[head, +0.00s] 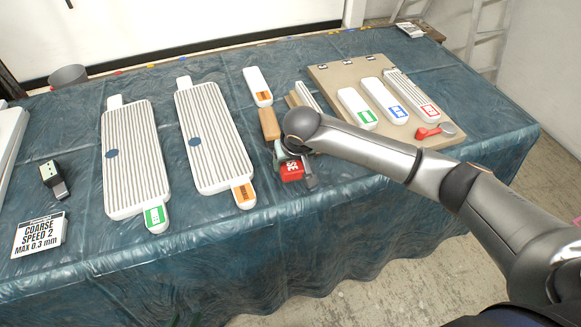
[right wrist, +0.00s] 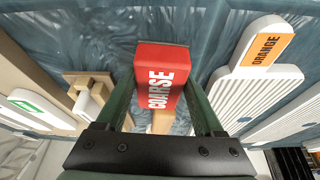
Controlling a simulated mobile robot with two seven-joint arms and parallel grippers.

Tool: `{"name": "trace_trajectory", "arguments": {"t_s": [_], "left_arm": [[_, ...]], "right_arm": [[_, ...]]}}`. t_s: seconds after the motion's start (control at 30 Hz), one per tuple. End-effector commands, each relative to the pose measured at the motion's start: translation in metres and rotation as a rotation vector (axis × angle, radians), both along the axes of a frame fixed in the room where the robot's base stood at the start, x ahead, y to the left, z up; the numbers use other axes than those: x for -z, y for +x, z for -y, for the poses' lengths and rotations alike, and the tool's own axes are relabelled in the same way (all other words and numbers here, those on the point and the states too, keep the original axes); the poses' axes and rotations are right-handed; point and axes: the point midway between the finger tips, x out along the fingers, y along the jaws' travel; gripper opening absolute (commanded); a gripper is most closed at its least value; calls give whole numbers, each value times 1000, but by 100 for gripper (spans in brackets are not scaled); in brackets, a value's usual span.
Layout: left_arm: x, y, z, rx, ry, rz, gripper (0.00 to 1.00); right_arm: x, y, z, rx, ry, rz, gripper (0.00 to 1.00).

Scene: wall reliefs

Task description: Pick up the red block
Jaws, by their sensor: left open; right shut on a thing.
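The red block (head: 291,171), with white lettering, is near the front edge of the blue-covered table (head: 330,200) in the head view. In the right wrist view the red block (right wrist: 160,62) reads "COARSE" and sits between the two green fingers of my right gripper (right wrist: 163,92). My right gripper (head: 294,162) is shut on it, with my arm reaching in from the right. I cannot tell whether the block touches the cloth. My left gripper is not in view.
Two ribbed white boards (head: 135,160) (head: 214,140) lie left of the block. A tan board (head: 330,75) with white labelled pieces and a red scoop-like item (head: 428,132) lies to the right. A wooden piece (head: 269,124) lies behind the block.

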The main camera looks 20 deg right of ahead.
Motion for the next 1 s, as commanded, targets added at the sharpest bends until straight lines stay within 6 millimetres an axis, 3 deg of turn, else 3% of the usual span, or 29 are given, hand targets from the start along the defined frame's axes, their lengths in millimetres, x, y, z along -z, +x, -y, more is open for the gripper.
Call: {"name": "trace_trajectory", "arguments": {"t_s": [0.3, 0.6, 0.8, 1.0], "left_arm": [[-12, 0, 0, 0, 0, 0, 50], [-15, 0, 0, 1, 1, 0, 50], [-16, 0, 0, 1, 1, 0, 50], [-16, 0, 0, 1, 1, -1, 50]], "right_arm": [[-69, -51, -29, -7, 4, 3, 11], [-95, -107, -58, -3, 3, 1, 11], [-102, -122, -65, 0, 1, 1, 11], [-102, -124, -66, 1, 0, 1, 11]]}}
